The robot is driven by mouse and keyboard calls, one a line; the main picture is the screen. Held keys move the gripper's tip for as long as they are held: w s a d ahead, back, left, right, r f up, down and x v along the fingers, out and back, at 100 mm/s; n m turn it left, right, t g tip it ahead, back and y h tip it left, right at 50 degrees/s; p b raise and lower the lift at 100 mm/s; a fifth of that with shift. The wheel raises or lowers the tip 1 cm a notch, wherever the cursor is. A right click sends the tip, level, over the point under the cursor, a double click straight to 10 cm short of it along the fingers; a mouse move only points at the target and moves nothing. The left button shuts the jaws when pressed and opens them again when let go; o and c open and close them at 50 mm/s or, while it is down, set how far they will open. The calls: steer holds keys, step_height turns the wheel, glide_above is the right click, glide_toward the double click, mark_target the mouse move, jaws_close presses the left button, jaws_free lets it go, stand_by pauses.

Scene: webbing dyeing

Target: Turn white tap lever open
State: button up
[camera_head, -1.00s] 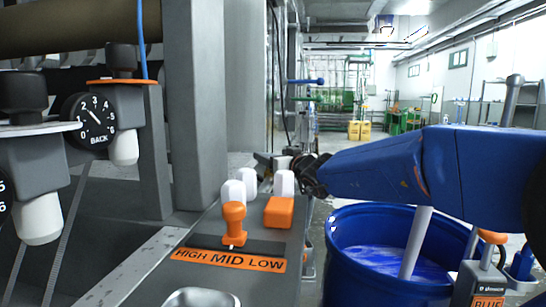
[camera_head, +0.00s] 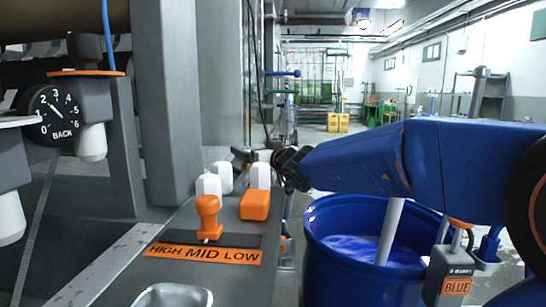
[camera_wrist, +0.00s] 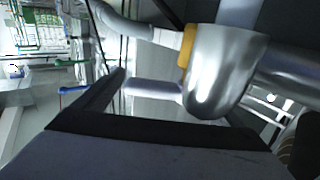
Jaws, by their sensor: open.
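In the wrist view a pale curved lever (camera_wrist: 125,27), which looks like the white tap lever, runs at the top left towards an orange ring and a large silver tap body (camera_wrist: 225,75). A pale straight stub (camera_wrist: 150,88) also joins this body on its left. My gripper (camera_head: 243,154) is open beside the grey column in the head view, behind the white knobs. It is small and partly hidden there. I cannot tell whether it touches the lever. The white lever cannot be made out in the head view.
A panel labelled HIGH MID LOW (camera_head: 204,254) carries an orange lever (camera_head: 208,217) and white knobs. A blue barrel of liquid (camera_head: 345,280) stands below my arm. Blue (camera_head: 283,73) and green (camera_head: 282,91) tap levers project beyond the column. Open floor lies further back.

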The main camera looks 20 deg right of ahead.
steer(key=v, duration=1.6)
steer(key=shift+c, duration=0.6)
